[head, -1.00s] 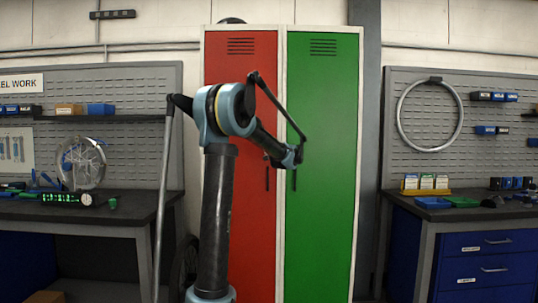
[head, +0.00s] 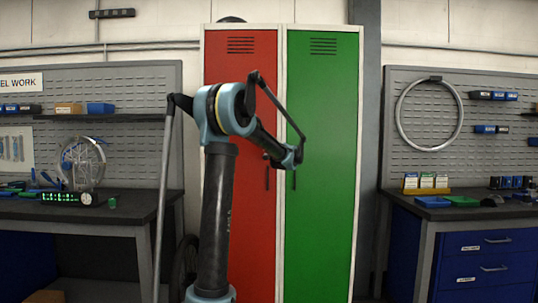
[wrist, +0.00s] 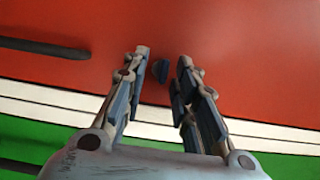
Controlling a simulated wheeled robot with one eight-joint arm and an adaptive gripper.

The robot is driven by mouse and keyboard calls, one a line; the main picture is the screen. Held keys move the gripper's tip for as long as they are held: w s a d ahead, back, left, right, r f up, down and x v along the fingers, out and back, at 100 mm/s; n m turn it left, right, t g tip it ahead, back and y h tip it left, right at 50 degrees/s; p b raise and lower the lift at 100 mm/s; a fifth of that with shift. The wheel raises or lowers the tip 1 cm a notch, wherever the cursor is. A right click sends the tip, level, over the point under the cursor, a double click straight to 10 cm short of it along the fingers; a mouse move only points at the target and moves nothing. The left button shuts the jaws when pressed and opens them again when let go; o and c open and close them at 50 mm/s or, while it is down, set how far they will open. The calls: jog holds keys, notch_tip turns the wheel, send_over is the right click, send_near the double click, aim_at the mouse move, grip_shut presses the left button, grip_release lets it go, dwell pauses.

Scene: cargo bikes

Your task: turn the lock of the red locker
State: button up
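The red locker (head: 241,95) stands left of the green locker (head: 322,110), with both doors shut. The red locker's lock shows in the wrist view as a small dark knob (wrist: 160,70) on the red door. My gripper (wrist: 162,58) is open, with one finger on each side of the knob near the fingertips. There is visible space on both sides of the knob, and I cannot tell whether a finger touches it. In the head view my arm hides most of the gripper. The red door's dark handle (wrist: 45,47) lies apart from the fingers.
The green door's handle (head: 294,180) is close to the right. The left workbench (head: 100,228) carries tools and a wheel; the right workbench (head: 460,213) has blue drawers and small boxes. A dark post (head: 368,120) stands beside the lockers.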

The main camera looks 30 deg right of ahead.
jog(key=shift+s, duration=0.1)
jog(key=s+a, duration=0.2)
jog(key=s, duration=0.9)
jog(key=shift+s, duration=0.3)
jog(key=w+a+f+n+g+y, duration=0.1)
jog(key=a+f+n+g+y, duration=0.25)
jog(key=a, duration=1.05)
jog(key=w+a+f+n+g+y, duration=0.1)
jog(key=a+f+n+y, duration=0.4)
jog(key=a, duration=1)
jog(key=s+a+f+n+g+h, duration=0.1)
jog(key=s+a+f+g, duration=0.1)
jog(key=a+f, duration=0.3)
jog(key=s+a+f+n+g, duration=0.1)
jog(key=s+a+f, duration=0.2)
jog(key=a, duration=0.3)
jog(key=s+a+f+n+g+h, duration=0.1)
jog(key=s+a+f+n+g, duration=0.4)
jog(key=s+a+f, duration=0.75)
jog(key=s+d+f+n+g+h, duration=0.1)
jog(key=s+f+n+g+h, duration=0.2)
jog(key=s+f, duration=0.7)
jog(key=s+n, duration=0.1)
jog(key=s, duration=0.3)
jog(key=shift+s+d+f+n+h, duration=0.15)
jog(key=shift+s+f+n+h, duration=0.05)
jog(key=shift+n+h, duration=0.15)
